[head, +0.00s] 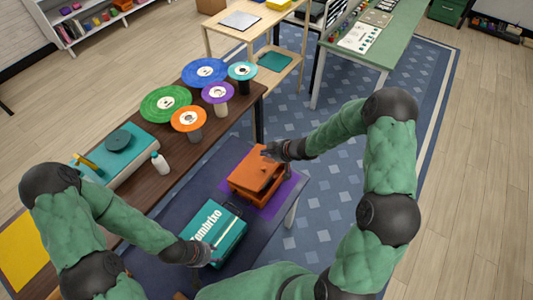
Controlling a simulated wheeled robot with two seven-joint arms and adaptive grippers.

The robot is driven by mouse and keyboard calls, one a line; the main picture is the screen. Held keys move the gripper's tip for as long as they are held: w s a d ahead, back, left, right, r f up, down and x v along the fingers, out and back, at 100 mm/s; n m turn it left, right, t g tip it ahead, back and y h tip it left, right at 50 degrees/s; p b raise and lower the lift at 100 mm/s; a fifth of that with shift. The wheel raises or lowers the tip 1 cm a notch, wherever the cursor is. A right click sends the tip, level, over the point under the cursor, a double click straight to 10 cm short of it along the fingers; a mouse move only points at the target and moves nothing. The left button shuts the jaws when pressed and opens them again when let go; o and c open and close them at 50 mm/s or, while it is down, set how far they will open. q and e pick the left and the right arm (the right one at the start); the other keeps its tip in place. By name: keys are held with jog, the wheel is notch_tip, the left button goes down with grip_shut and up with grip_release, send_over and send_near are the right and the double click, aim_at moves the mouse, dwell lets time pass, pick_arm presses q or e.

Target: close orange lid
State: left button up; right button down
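The orange box (246,190) sits on a purple mat (289,192) on the dark table. Its orange lid (252,168) lies tilted over the box, with a dark gap showing along the right side, so it looks partly open. My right gripper (267,153) is at the lid's far right edge, touching or just above it; its fingers are small and dark, and I cannot tell whether they are open. My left gripper (211,254) is low beside the teal case (222,232) with white lettering, apart from the orange box. Its finger opening is unclear.
A brown bench (150,190) behind holds colourful discs on stands (166,103), a white bottle (159,163) and a teal record-player-like device (110,150). The teal case stands close in front of the orange box. Open floor with a blue rug (330,130) lies beyond.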

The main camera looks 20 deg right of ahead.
pick_arm(q)
jog(key=shift+w+a+f+b, duration=0.1)
jog(key=shift+w+f+b, duration=0.1)
jog(key=shift+f+b, duration=0.25)
jog(key=shift+f, duration=0.15)
pick_arm(e)
jog(key=w+f, duration=0.1)
jog(key=f, duration=0.1)
jog(key=w+a+f, duration=0.1)
jog(key=f, duration=0.1)
jog(key=w+a+f, duration=0.1)
jog(key=f, duration=0.2)
jog(key=shift+a, duration=0.15)
jog(key=shift+s+d+f, duration=0.2)
jog(key=shift+s+f, duration=0.1)
jog(key=shift+f, duration=0.3)
pick_arm(q)
jog(key=shift+f, duration=0.1)
